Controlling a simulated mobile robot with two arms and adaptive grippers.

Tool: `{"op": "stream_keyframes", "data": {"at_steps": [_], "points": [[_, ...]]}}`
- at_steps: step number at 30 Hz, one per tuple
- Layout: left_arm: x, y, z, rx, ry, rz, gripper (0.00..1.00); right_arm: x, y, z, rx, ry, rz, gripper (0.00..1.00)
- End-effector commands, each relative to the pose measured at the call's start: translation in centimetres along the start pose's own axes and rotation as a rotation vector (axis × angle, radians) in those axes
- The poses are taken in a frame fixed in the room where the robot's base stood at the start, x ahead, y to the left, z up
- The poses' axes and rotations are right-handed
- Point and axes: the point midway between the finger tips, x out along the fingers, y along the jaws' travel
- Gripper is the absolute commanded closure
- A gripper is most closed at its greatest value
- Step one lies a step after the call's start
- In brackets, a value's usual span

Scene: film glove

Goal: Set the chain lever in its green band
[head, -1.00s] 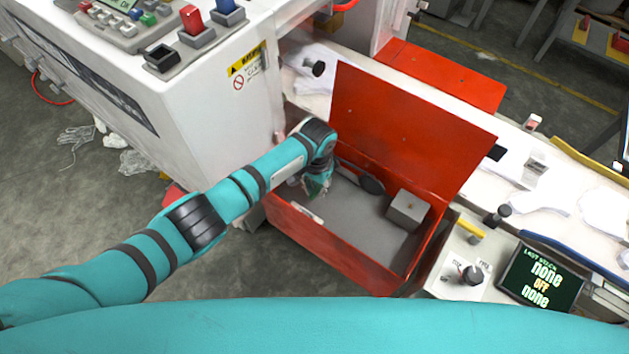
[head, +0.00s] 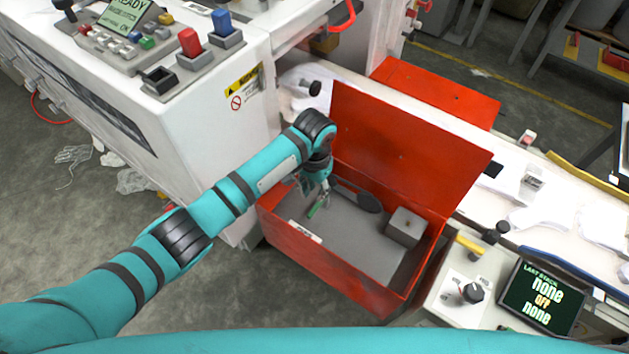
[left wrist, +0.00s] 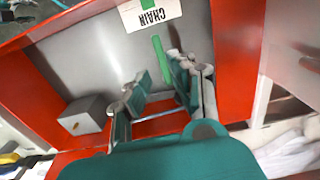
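The open red box (head: 300,248) has a grey floor and a white label (head: 305,232). The left wrist view shows that this label reads CHAIN (left wrist: 152,12). A green strip (left wrist: 160,56) lies near the label, and it also shows in the head view (head: 316,208). My left gripper (head: 320,193) is inside the box, beside the strip. Its two fingers (left wrist: 160,80) are spread with a clear gap and nothing held between them. I cannot clearly make out the chain lever; the gripper may hide it. My right gripper is not in view.
A grey block (head: 405,227) stands in the box, with a dark oval-ended shape (head: 360,197) near it. The raised red lid (head: 400,150) walls the far side. A white machine (head: 190,110) stands left. A panel with a screen (head: 542,295) is at right.

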Motion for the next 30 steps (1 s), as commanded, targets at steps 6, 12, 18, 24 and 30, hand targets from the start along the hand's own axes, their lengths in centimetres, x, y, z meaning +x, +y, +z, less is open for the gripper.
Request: {"op": "stream_keyframes", "data": {"at_steps": [6,12,18,24,30], "points": [[-3.1,0.0,0.0,-0.001,0.001,0.0,0.77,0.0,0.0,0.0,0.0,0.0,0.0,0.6],[-3.8,0.0,0.0,-0.001,0.0,0.0,0.77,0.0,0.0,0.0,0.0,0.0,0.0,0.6],[-3.8,0.0,0.0,-0.001,0.0,0.0,0.77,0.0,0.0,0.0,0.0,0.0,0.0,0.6],[-3.7,0.0,0.0,-0.001,0.0,0.0,0.77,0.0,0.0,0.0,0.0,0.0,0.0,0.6],[-2.6,1.5,1.2,0.003,0.024,0.043,0.77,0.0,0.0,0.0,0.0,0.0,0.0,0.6]]}}
